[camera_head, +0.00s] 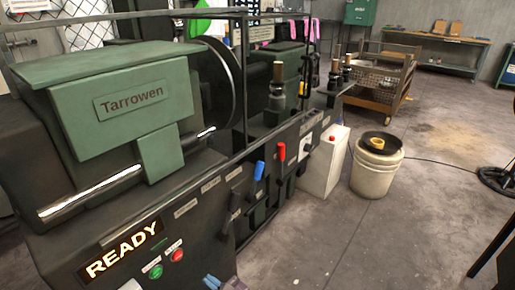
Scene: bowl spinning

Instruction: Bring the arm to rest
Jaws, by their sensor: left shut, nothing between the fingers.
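My left gripper (213,281) shows only as small blue and grey parts at the bottom edge, in front of the machine. It is shut and empty, and most of it is cut off by the frame. The green and black spinning machine (130,106), labelled Tarrowen, fills the left side. A large dark disc (224,90) stands upright on it. My right gripper is not in view.
A blue-handled lever (259,171) and a red-handled lever (281,151) stick out from the machine's front. A white bucket (375,177) stands on the floor to the right, near a metal cart (381,85). The grey floor in the right foreground is mostly clear.

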